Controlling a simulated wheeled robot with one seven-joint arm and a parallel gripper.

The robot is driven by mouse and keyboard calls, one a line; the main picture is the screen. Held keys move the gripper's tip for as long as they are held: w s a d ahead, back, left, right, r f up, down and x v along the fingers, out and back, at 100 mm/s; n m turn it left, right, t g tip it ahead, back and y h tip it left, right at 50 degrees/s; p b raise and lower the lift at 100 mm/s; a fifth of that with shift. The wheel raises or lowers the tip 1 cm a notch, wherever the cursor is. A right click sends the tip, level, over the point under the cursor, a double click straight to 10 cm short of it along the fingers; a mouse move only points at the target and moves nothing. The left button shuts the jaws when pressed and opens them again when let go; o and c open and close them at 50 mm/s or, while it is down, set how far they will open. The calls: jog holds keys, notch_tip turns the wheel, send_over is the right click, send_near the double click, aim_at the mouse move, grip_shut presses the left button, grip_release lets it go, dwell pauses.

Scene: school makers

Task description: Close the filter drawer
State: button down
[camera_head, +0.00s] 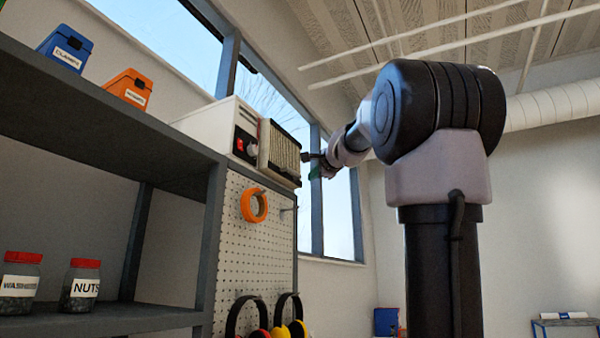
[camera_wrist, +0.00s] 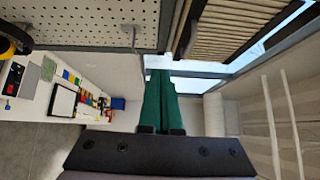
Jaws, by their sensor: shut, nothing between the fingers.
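The filter drawer (camera_head: 279,150) is a dark-framed, pleated beige panel at the front of a white box unit (camera_head: 215,128) on top of the shelving. It stands out from the box, with a visible gap along its edge. In the wrist view the pleated filter drawer (camera_wrist: 232,22) fills the upper right. My gripper (camera_head: 315,171) is just right of the drawer, at about its height. In the wrist view my gripper (camera_wrist: 161,75) has its green fingers together, with nothing between them, near the drawer's lower edge. I cannot tell whether they touch it.
A pegboard (camera_head: 240,225) below the unit holds an orange tape roll (camera_head: 254,205) and ear defenders (camera_head: 245,318). Shelves at left carry a blue case (camera_head: 66,48), an orange case (camera_head: 130,89) and jars (camera_head: 80,286). Windows lie behind.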

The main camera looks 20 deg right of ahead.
notch_tip(320, 180, up, 5)
jog(key=w+d+m+t+h, duration=0.1)
jog(key=d+m, duration=0.1)
jog(key=d, duration=0.1)
jog(key=shift+w+a+r, duration=0.25)
jog(key=shift+w, duration=1.8)
jog(key=shift+w+a+r, duration=0.25)
jog(key=shift+w+a, duration=0.05)
jog(key=shift+w, duration=1.7)
jog(key=shift+w+a+r, duration=0.25)
jog(key=shift+w, duration=1.8)
